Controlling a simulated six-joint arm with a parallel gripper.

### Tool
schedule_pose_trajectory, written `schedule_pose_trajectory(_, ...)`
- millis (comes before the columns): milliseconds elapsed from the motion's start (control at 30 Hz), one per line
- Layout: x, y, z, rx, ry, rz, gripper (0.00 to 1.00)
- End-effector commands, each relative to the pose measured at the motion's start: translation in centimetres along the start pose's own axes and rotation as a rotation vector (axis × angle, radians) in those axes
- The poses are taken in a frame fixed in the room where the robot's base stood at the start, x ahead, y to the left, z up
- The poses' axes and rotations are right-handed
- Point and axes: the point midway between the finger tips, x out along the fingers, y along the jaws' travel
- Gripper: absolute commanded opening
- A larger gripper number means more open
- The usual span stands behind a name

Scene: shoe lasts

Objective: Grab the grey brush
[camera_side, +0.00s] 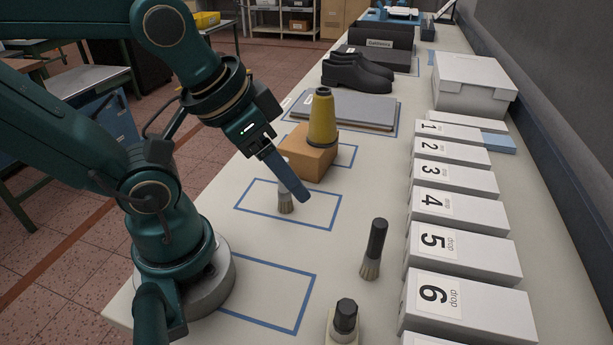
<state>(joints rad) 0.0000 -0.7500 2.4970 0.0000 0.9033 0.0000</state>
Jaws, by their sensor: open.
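The grey brush (286,201) stands upright, bristles down, inside a blue taped rectangle on the table. Its upper handle is partly hidden by a blue finger of my gripper (296,188). My gripper reaches down at a slant from the upper left and is open. The visible finger overlaps the brush's right side in this view. I cannot tell whether it touches the brush, and the other finger is hidden.
A black-handled brush (374,250) stands to the right, nearer the camera, with a black-capped bottle (345,318) in front. A yellow cone (322,120) stands on a cardboard box (308,155) behind. White numbered boxes (458,258) line the right side.

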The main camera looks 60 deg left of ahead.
Motion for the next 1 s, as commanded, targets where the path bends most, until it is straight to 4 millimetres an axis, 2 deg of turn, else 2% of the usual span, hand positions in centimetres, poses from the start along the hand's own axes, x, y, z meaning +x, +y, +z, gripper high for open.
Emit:
schedule_pose_trajectory(133,-1.1,0.0,-0.7,0.000,0.005,0.000,0.62)
schedule_pose_trajectory(367,-4.6,-0.1,-2.5,0.012,-0.003,-0.004,0.62)
schedule_pose_trajectory(500,-3.0,-1.6,-0.9,0.271,-0.178,-0.087,0.62)
schedule_pose_trajectory(700,-1.8,-4.8,0.2,0.696,-0.447,-0.216,0.62)
schedule_pose_trajectory(833,-1.6,-7.2,-0.3,1.031,-0.670,-0.319,0.62)
schedule_pose_trajectory(1000,-1.7,-9.2,-2.4,1.380,-0.920,-0.446,0.62)
